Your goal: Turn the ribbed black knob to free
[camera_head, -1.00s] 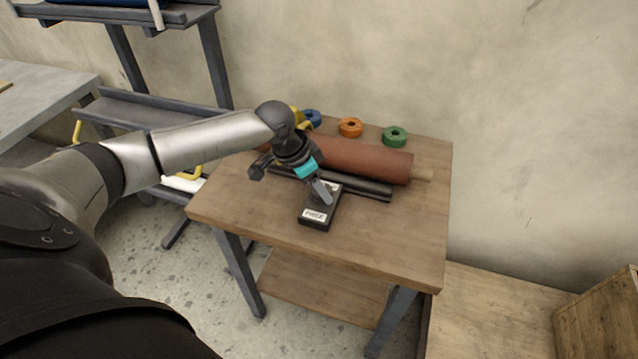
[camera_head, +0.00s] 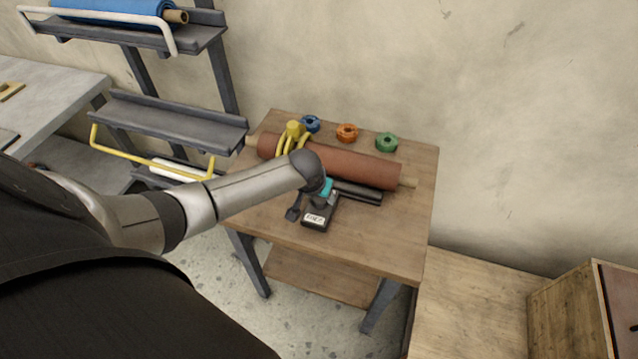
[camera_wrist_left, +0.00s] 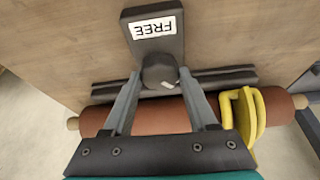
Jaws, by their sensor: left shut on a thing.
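The black knob (camera_wrist_left: 160,70) sits on a dark box (camera_wrist_left: 153,48) with a white FREE label (camera_wrist_left: 154,27), which reads upside down in the left wrist view. A small light mark shows on the knob's side away from that label. My left gripper (camera_wrist_left: 160,78) is shut on the knob, one finger on each side. In the head view, the dark box (camera_head: 322,212) lies near the table's front, its front label towards me. My left gripper (camera_head: 325,193) covers the knob there. My right gripper is not in view.
The table's right front is clear.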

